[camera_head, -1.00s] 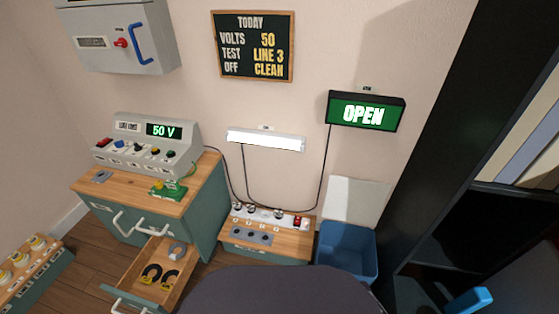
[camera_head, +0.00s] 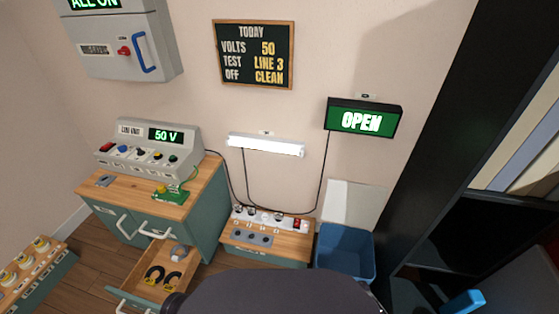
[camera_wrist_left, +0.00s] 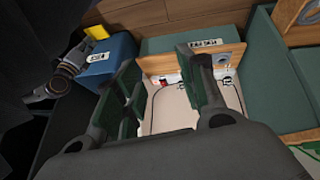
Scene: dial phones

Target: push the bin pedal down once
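The blue bin (camera_head: 345,252) stands on the floor right of the low wooden-topped cabinet. Its pale lid (camera_head: 355,203) is raised against the wall. My body hides the bin's lower front in the head view, and no pedal shows there. In the left wrist view the labelled blue bin (camera_wrist_left: 112,72) is at the upper left, with a yellow piece (camera_wrist_left: 97,32) at its edge that may be the pedal. My left gripper (camera_wrist_left: 158,60) is open and empty, with its fingers apart. A jointed dark grey part (camera_wrist_left: 66,76), probably my right gripper, is close beside the bin; its fingers are unclear.
The low cabinet (camera_head: 265,243) with switches and sockets is left of the bin. A teal cabinet (camera_head: 200,222) with an open drawer (camera_head: 160,268) is farther left. A tall black shelf (camera_head: 420,150) stands close on the right. A cable hangs down the wall.

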